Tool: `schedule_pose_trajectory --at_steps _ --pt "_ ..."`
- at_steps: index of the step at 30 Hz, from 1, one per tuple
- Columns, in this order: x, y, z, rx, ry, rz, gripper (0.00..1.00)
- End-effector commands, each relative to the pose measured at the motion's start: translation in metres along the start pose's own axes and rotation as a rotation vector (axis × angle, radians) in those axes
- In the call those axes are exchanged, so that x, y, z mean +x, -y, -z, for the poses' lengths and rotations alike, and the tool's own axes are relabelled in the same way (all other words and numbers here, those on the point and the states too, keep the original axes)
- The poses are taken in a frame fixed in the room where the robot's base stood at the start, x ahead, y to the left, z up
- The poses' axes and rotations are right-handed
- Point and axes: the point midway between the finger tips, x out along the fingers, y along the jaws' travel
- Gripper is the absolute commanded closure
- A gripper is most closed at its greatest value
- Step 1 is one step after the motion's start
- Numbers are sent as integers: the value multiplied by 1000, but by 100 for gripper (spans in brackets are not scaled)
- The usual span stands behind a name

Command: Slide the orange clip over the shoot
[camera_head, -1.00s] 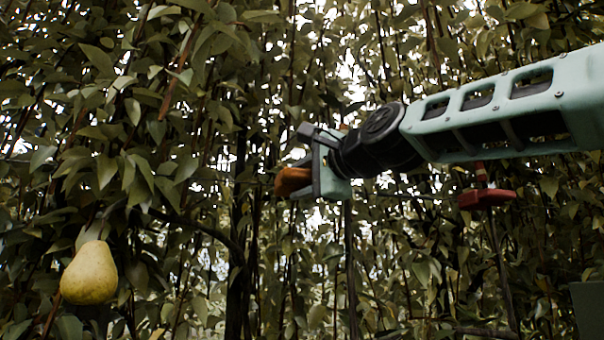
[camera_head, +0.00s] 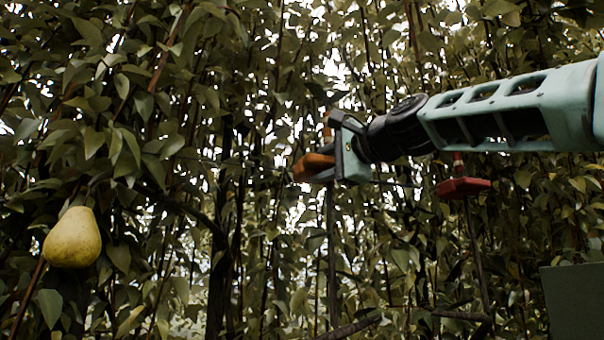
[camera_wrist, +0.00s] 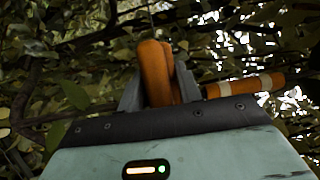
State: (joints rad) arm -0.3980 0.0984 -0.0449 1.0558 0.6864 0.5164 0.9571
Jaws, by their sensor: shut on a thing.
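The orange clip (camera_head: 311,167) is held between the fingers of my gripper (camera_head: 337,160) and sticks out to the left in the head view. In the wrist view the clip (camera_wrist: 155,72) points away between the two dark fingers (camera_wrist: 160,90), which are shut on it. A thin upright stem (camera_head: 331,250) runs below my gripper, and a small orange piece (camera_head: 327,131) shows just above it. In the wrist view an orange-brown rod with pale bands (camera_wrist: 243,86) lies right of the clip, apart from it. I cannot tell whether this is the shoot.
A yellow pear (camera_head: 72,238) hangs at the lower left. A red fixture (camera_head: 462,187) sits on a stem under my arm. Dense leaves and thin stems fill the background. A dark branch (camera_wrist: 70,112) crosses the left of the wrist view.

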Motion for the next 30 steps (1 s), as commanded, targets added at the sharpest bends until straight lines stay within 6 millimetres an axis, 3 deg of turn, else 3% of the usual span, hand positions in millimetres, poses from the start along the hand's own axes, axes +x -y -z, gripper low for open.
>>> schedule_pose_trajectory --at_steps 10,11,12,23,30 --pt "-2 -1 5 0 -1 -3 100" --pt "-2 -1 5 0 -2 -3 63" --pt "-2 -1 6 0 -2 -3 58" --pt "-7 -2 4 0 0 -1 58" --pt "-49 -4 4 -2 -2 3 58"
